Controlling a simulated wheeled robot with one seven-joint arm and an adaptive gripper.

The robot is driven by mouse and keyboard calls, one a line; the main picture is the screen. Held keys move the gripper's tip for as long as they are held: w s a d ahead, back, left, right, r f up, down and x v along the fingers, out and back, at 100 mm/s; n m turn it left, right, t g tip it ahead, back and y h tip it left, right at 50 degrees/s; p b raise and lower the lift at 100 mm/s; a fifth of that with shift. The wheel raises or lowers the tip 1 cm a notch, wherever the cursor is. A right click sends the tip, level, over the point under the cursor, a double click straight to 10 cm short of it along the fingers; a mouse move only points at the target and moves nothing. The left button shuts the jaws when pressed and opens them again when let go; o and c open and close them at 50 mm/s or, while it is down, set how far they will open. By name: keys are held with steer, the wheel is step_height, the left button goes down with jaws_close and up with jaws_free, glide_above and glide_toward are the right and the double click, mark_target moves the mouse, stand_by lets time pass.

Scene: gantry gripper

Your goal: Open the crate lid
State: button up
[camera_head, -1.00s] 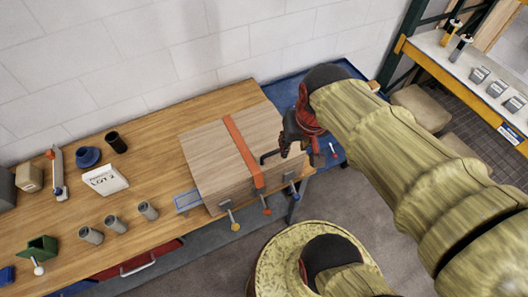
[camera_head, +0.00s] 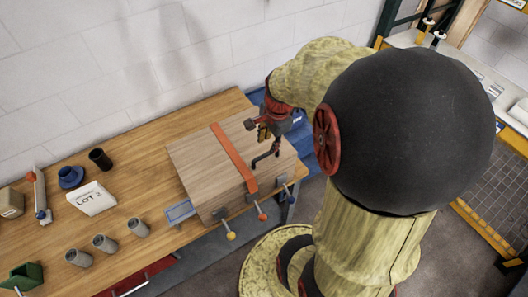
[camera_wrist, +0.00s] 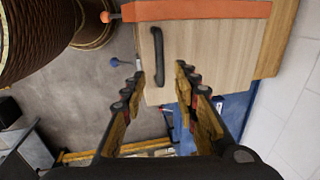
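The wooden crate (camera_head: 205,205) stands on the bench with its lid (camera_head: 200,160) down. An orange strap (camera_head: 234,155) runs across the lid; it also shows in the wrist view (camera_wrist: 200,10). A black bar handle (camera_head: 265,156) is on the lid's right part. Latches with yellow (camera_head: 231,236), red (camera_head: 262,217) and blue (camera_head: 284,188) knobs hang along the front. My gripper (camera_wrist: 160,72) is open and empty above the lid's right part. In the wrist view the handle (camera_wrist: 158,55) lies ahead between the fingertips, apparently not gripped. My arm hides part of the right side.
A blue cup (camera_head: 70,177), black cup (camera_head: 100,159), lot card (camera_head: 92,198) and several grey cups (camera_head: 104,243) stand on the bench (camera_head: 135,195) left of the crate. A wall (camera_head: 120,60) is behind. A blue surface (camera_wrist: 240,110) lies beyond the crate's right side.

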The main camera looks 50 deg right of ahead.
mark_target(266, 154)
steer(key=f, duration=0.3)
steer(key=w+f, duration=0.1)
steer(key=f, duration=0.3)
steer(key=shift+w+d+f, duration=0.1)
steer(key=shift+w+f, duration=0.05)
steer(key=shift+w, duration=0.05)
steer(key=shift+c, duration=0.3)
jaws_close()
stand_by(0.5)
